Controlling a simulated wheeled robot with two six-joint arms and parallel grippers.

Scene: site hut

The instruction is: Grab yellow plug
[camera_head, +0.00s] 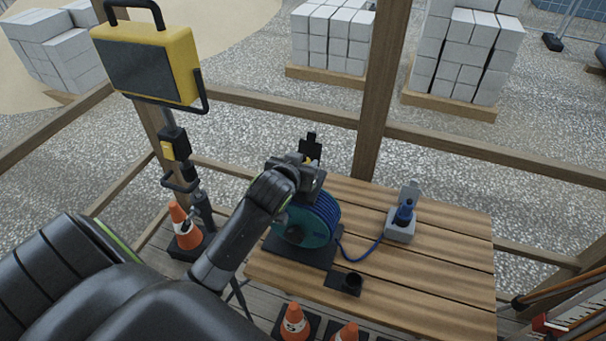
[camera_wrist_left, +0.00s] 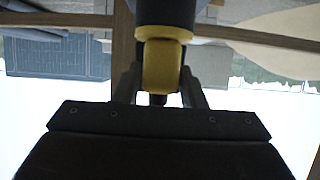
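The yellow plug (camera_wrist_left: 161,66) shows in the left wrist view between the two fingers of my left gripper (camera_wrist_left: 161,84), with a dark cylinder-shaped part joined to it. Both fingertips appear to touch the plug's sides. In the head view my left gripper (camera_head: 308,168) is above the cable reel, and only a small yellow bit of the plug (camera_head: 309,160) shows beside it. A black upright piece (camera_head: 311,144) stands just behind. My gripper hides most of the plug. My right gripper is not in view.
A blue cable reel (camera_head: 318,222) stands on the wooden table (camera_head: 440,270). A yellow work lamp (camera_head: 150,65) and traffic cones (camera_head: 184,225) stand nearby. Wooden posts frame the hut.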

